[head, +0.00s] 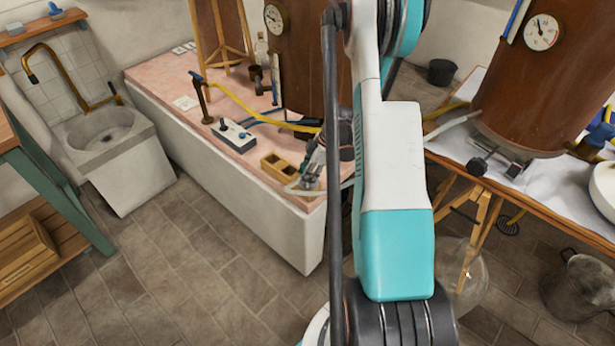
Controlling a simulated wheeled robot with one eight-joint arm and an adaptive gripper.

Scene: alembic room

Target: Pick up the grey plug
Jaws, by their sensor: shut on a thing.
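My gripper (305,182) is at the near right end of the pink-topped counter (180,88), low over its top and close to the front edge. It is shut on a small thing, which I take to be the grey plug. The plug is mostly hidden by the fingers and too small to make out clearly. My arm crosses the middle of the view and hides part of the counter behind it.
A small wooden box with compartments (281,166) sits just left of my gripper. A copper vessel table (575,190) is at right. Tiled floor (190,260) is clear.

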